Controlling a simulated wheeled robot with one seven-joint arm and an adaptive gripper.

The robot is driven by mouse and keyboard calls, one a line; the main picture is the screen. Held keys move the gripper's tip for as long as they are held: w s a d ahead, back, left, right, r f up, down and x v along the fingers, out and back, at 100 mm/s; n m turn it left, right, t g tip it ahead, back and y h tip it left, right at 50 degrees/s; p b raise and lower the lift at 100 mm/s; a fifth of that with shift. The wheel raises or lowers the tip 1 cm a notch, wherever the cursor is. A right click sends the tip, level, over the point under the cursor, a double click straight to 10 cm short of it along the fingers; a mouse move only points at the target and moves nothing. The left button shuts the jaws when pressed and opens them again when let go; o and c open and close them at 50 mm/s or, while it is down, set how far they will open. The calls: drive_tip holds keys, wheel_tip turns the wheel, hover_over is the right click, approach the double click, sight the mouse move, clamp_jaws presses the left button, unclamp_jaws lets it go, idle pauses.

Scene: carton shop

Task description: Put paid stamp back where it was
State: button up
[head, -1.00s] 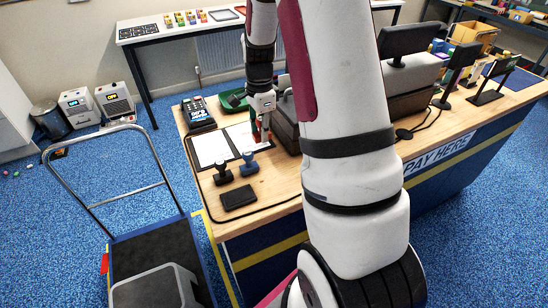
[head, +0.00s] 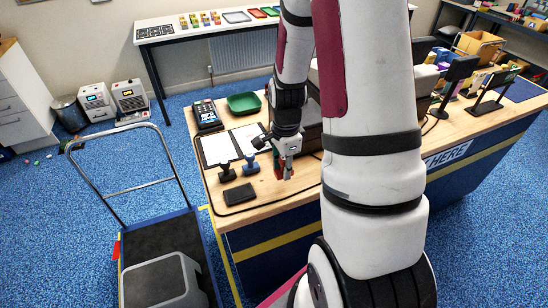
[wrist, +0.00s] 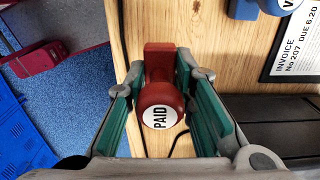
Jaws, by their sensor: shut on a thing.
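The paid stamp (wrist: 160,108) is red with a round white PAID label on its knob. My gripper (wrist: 160,66) is shut on it, with one green-padded finger on either side. In the head view my gripper (head: 284,174) points down over the wooden counter (head: 270,202), right of the blue stamp (head: 250,166). The wrist view shows bare wood around the stamp's base, close to the counter edge. I cannot tell whether the base touches the wood.
A black stamp (head: 226,171) stands left of the blue one. A dark pad (head: 239,194) lies in front of them. Behind are paper sheets (head: 217,149), a card terminal (head: 207,116) and a green tray (head: 244,103). A trolley (head: 150,236) stands left of the counter.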

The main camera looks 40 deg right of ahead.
drive_tip(key=w+d, duration=0.1)
drive_tip(key=w, duration=0.1)
drive_tip(key=w+d, duration=0.1)
drive_tip(key=w, duration=0.2)
drive_tip(key=w+d+f, duration=0.1)
drive_tip(key=w, duration=0.2)
drive_tip(key=shift+w, duration=0.25)
wheel_tip(320, 180, down, 2)
drive_tip(key=shift+s+a+f+p, duration=0.1)
drive_tip(key=shift+f+p, duration=0.15)
drive_tip(key=shift+p, duration=0.4)
drive_tip(key=shift+f, duration=0.45)
drive_tip(key=shift+f, duration=0.15)
drive_tip(key=o, duration=0.9)
